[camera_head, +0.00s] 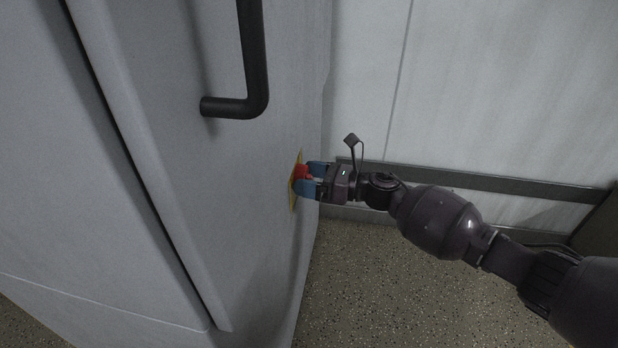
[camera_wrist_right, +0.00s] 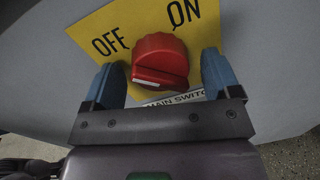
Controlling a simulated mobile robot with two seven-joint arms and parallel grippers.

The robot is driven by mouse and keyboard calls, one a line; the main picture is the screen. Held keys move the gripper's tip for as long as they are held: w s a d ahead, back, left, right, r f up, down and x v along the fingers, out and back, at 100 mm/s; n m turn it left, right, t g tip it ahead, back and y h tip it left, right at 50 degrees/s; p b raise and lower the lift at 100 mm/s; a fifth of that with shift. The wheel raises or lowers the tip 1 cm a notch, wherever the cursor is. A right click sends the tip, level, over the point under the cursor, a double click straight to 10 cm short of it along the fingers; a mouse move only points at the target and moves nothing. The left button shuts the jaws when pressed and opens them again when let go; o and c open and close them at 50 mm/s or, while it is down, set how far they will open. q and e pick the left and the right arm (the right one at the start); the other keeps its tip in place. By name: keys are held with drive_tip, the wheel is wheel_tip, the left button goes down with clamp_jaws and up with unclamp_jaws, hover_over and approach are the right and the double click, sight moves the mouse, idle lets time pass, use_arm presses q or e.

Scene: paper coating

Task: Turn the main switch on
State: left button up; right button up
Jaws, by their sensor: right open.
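The main switch is a red rotary knob (camera_wrist_right: 160,62) on a yellow plate (camera_wrist_right: 115,22) marked OFF at left and ON at upper right in the right wrist view. Its raised ridge lies roughly crosswise, with a small pale mark near its left end, on the OFF side. The knob also shows in the head view (camera_head: 301,173), on the side of a grey cabinet. My right gripper (camera_head: 309,178) is open, its blue fingers on either side of the knob. A gap shows beside the knob; I cannot tell whether either finger touches it. My left gripper is out of view.
The grey cabinet (camera_head: 150,200) fills the left, with a black bar handle (camera_head: 255,60) above the switch. A pale wall (camera_head: 490,80) with a dark rail (camera_head: 460,180) stands behind my right arm. Speckled floor (camera_head: 380,290) below is clear.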

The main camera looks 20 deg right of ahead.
drive_tip(key=shift+c, duration=0.3)
drive_tip(key=c, duration=0.9)
drive_tip(key=shift+o, duration=0.2)
